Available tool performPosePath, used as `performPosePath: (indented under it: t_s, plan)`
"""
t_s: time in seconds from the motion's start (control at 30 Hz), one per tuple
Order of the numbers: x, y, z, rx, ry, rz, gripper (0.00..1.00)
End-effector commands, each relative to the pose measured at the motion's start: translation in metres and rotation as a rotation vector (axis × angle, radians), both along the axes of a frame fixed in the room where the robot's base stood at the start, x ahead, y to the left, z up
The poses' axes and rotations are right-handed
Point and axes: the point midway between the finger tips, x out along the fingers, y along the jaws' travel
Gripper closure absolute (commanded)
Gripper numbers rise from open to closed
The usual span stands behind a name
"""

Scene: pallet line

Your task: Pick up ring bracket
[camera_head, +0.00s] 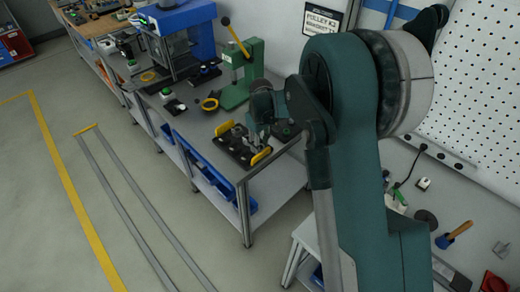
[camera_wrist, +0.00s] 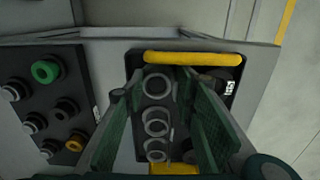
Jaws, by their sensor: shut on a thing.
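The ring bracket (camera_wrist: 157,127) is a grey piece with three round rings in a row, seen in the wrist view between the two green fingers. My gripper (camera_wrist: 166,92) is shut on it, with one finger along each side. The bracket is over a black tray (camera_wrist: 228,112) with a yellow handle (camera_wrist: 193,58) at its far end and more yellow at its near end. In the head view my gripper (camera_head: 260,139) is low over the tray's right part. I cannot tell whether the bracket touches the tray.
Left of the tray in the wrist view is a dark block (camera_wrist: 62,108) with a green ring and several round fittings. In the head view a green press (camera_head: 243,72) stands behind on the grey bench (camera_head: 190,119). The bench edge is close to the tray.

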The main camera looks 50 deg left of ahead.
Motion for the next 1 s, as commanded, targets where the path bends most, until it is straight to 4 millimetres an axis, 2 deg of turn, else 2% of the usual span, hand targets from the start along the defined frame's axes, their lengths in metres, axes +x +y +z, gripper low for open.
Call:
performPosePath:
  t_s: [0.17, 0.37, 0.8, 1.0]
  plan:
    - [0.000, 0.000, 0.002, 0.000, 0.000, 0.000, 0.86]
    - [0.000, 0.000, 0.017, 0.000, 0.000, 0.000, 0.86]
    - [0.000, 0.000, 0.079, 0.000, 0.000, 0.000, 0.86]
    - [0.000, 0.000, 0.096, 0.000, 0.000, 0.000, 0.86]
